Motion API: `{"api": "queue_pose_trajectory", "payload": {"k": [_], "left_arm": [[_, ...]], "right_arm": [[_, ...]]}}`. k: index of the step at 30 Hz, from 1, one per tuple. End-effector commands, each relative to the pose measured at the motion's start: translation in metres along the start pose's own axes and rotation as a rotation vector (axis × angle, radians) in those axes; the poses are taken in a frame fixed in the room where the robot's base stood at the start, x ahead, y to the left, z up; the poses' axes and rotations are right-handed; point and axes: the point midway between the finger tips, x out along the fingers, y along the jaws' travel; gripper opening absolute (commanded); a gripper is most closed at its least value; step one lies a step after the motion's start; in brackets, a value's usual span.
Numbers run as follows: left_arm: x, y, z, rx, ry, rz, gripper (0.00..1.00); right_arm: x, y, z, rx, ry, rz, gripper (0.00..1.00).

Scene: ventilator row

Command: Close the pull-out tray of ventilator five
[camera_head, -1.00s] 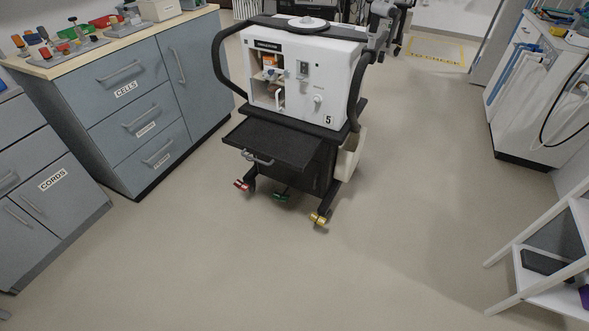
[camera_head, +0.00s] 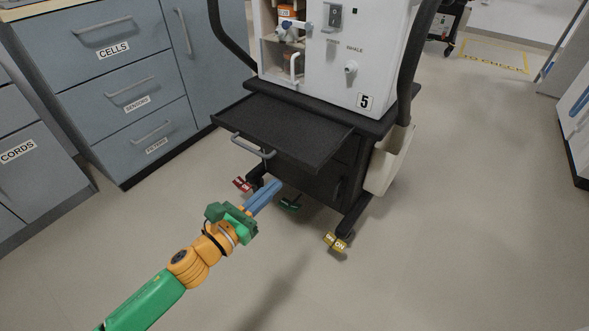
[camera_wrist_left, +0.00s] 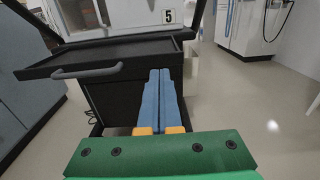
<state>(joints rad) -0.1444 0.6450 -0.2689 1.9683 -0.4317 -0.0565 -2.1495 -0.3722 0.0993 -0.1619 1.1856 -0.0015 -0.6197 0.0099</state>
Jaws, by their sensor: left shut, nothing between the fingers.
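Ventilator five (camera_head: 370,50) is a white unit marked 5 on a dark wheeled cart. Its black pull-out tray (camera_head: 285,128) sticks out from the cart's front, with a grey bar handle (camera_head: 252,146) on its front edge. The tray (camera_wrist_left: 100,56) and its handle (camera_wrist_left: 87,72) also show in the left wrist view. My left gripper (camera_head: 276,186) has blue fingers that are shut and empty. In the head view it appears just below the tray; the fingers (camera_wrist_left: 161,74) also show in the left wrist view, right of the handle. I see no contact. My right gripper is not in view.
Blue-grey drawer cabinets (camera_head: 130,85) stand left of the cart. Red (camera_head: 242,184), green (camera_head: 289,203) and yellow (camera_head: 335,242) caster pedals sit at the cart's base. A beige bin (camera_head: 390,160) hangs on its right side. The floor in front is clear.

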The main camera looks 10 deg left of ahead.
Motion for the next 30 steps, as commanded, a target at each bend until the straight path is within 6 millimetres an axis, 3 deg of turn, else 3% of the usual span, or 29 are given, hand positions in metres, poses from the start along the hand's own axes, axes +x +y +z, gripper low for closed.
{"api": "queue_pose_trajectory", "payload": {"k": [6, 12, 30], "left_arm": [[0.047, 0.0, -0.001, -0.001, -0.002, 0.001, 0.0], [0.073, 0.0, -0.002, -0.003, 0.001, 0.001, 0.0], [0.085, -0.002, -0.001, -0.004, 0.001, 0.0, 0.0]], "right_arm": [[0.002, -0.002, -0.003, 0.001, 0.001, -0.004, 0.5], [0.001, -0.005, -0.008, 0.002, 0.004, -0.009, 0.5], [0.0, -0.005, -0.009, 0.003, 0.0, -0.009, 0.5]]}}
